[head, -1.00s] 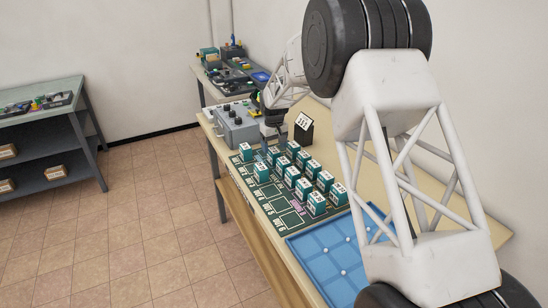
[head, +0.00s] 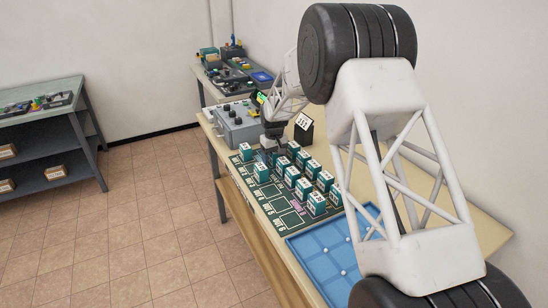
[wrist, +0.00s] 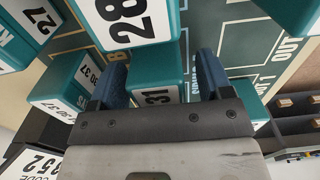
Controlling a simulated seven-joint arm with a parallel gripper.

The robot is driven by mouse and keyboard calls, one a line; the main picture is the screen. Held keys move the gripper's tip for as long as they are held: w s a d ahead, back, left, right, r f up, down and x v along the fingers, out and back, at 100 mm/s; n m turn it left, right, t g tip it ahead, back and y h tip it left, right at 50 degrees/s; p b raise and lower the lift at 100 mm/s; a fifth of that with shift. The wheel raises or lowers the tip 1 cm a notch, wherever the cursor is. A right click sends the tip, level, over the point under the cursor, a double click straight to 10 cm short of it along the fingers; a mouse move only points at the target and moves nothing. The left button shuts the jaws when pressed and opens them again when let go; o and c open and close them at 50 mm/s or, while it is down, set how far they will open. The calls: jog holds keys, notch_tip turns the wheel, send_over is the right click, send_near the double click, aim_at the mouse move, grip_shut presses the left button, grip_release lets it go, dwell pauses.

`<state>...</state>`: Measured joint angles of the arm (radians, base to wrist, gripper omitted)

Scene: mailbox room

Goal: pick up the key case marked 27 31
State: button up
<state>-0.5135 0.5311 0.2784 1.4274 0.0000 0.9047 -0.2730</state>
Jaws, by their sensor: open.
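In the wrist view, a teal key case (wrist: 158,68) stands between the two blue fingers of my gripper (wrist: 161,62). Its white label shows "31" at the edge of my gripper; the rest of the label is hidden, so I cannot read a full 27 31. The fingers are open, one on each side of the case, and I cannot tell whether either touches it. In the head view, my gripper (head: 270,149) is low at the far part of the green board (head: 291,219), among the teal cases; the case between its fingers is not clear there.
Neighbouring teal cases crowd close: one marked 28 (wrist: 127,20), one ending in 27 (wrist: 35,22) and one marked 30 37 (wrist: 75,80). A blue tray (head: 318,250) lies at the near end. A grey control box (head: 238,126) and a code sign (head: 303,124) stand beyond the board.

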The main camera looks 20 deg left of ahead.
jog(key=shift+c, duration=0.4)
jog(key=c, duration=1)
jog(key=shift+o, duration=0.2)
jog(key=shift+r, duration=0.15)
jog(key=shift+r, duration=4.85)
